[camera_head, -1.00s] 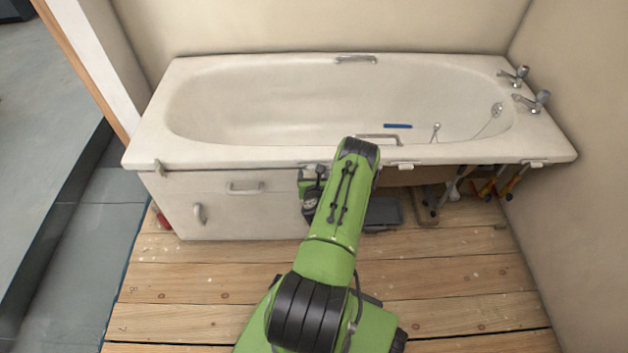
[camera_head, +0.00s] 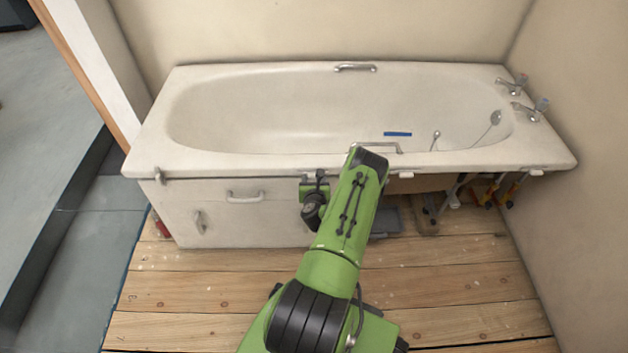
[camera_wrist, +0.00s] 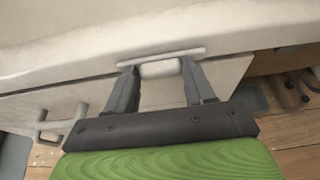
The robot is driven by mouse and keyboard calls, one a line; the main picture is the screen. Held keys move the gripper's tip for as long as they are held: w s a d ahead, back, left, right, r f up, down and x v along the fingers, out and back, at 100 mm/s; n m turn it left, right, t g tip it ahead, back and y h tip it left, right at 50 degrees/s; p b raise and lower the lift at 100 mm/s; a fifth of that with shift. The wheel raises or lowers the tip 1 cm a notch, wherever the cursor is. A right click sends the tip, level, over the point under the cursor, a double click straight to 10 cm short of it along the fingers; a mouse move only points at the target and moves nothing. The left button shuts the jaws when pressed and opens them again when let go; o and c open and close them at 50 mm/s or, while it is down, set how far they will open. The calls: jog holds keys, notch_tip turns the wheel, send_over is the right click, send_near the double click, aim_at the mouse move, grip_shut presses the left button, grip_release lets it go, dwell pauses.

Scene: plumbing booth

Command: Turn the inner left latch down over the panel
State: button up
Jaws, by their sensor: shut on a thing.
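The white bath panel (camera_head: 260,222) stands under the left part of the bath's front rim. The inner left latch (camera_wrist: 160,69) is a small pale block under a thin pale bar at the rim, in the wrist view. My gripper (camera_wrist: 160,67) has one dark finger on each side of this block and is shut on it. In the head view my gripper (camera_head: 316,180) is at the rim near the panel's right end, and it hides the latch there. The outer left latch (camera_head: 159,177) hangs down at the panel's left end.
The white bath (camera_head: 270,160) has more latches under its rim, at the right of my arm (camera_head: 405,175) and far right (camera_head: 537,172). The panel carries handles (camera_head: 244,197). Tools and pipes (camera_head: 490,190) lie beneath the open right side.

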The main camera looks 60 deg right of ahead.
jog(key=shift+n+g+p, duration=0.3)
jog(key=shift+w+a+n+g+h+p, duration=0.15)
jog(key=shift+n+g+p, duration=0.1)
jog(key=shift+n+p, duration=0.2)
jog(key=shift+w+n+g+h+p, duration=0.15)
jog(key=shift+n+g+p, duration=0.1)
jog(key=shift+n+p, duration=0.2)
jog(key=n, duration=0.1)
jog(key=n+g+h, duration=0.1)
jog(key=n+p, duration=0.1)
jog(key=shift+w+a+f+g, duration=0.15)
jog(key=shift+f+g, duration=0.1)
jog(key=shift+g, duration=0.05)
jog(key=n+h, duration=0.1)
jog(key=n+g+h, duration=0.1)
jog(key=n, duration=0.1)
jog(key=shift+w+f+n, duration=0.1)
jog(key=shift+f+n, duration=0.2)
jog(key=shift+w+a+f+n+h+b, duration=0.1)
jog(key=shift+n+h+b, duration=0.25)
jog(key=shift+n, duration=0.45)
jog(key=shift+f+n+h+b, duration=0.1)
jog(key=shift+n+h+b, duration=0.1)
jog(key=shift+n+h, duration=0.45)
jog(key=shift+n, duration=0.25)
jog(key=o, duration=1)
jog(key=shift+o, duration=0.2)
